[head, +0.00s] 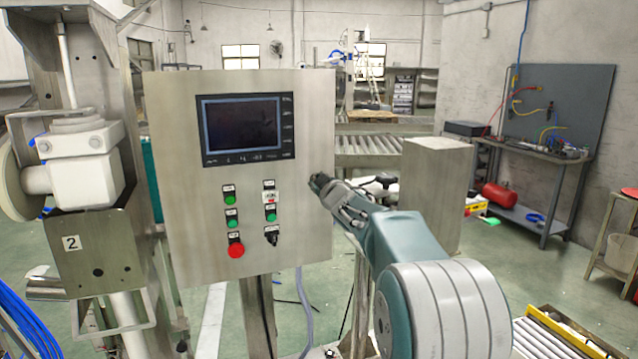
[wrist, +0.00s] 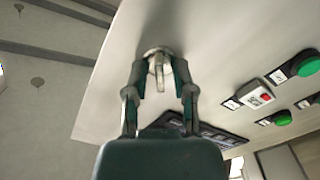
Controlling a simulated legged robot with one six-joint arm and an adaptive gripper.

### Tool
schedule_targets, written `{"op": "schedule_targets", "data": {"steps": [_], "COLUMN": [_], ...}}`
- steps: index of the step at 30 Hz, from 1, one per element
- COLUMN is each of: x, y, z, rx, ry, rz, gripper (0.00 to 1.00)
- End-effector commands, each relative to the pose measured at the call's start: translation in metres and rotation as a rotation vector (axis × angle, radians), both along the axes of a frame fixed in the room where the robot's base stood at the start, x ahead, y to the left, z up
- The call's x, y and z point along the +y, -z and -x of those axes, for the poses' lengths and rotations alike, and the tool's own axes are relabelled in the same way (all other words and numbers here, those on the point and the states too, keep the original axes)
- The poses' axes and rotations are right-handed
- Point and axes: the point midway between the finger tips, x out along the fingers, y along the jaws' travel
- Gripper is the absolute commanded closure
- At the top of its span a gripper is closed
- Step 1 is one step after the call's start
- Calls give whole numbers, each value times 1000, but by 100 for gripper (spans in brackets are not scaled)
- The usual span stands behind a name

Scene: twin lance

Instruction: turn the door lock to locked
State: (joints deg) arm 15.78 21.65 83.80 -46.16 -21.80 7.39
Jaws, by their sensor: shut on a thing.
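The door lock (wrist: 158,55) is a small round metal piece with a short lever, set in the grey cabinet door near its edge in the wrist view. My gripper (wrist: 160,75) is shut on the door lock, one finger on each side of the lever. In the head view my gripper (head: 318,183) reaches the right edge of the control cabinet (head: 315,120) and hides the lock. I cannot tell the lock's marked position.
The cabinet carries a dark screen (head: 242,127), green buttons (head: 230,199), a red button (head: 236,250) and a black selector switch (head: 271,237). A metal box (head: 437,190) stands to the right behind my arm. Blue hoses (head: 30,320) lie at lower left.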

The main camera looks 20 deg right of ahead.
Motion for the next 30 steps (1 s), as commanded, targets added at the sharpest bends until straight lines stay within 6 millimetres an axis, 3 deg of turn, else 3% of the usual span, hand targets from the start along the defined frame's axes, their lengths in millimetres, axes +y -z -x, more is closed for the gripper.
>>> {"op": "schedule_targets", "data": {"steps": [18,30], "x": [3,3], "y": [3,6], "z": [-1,-1], "rx": [4,7], "ry": [-4,-6], "rz": [581,854], "gripper": [100,100]}}
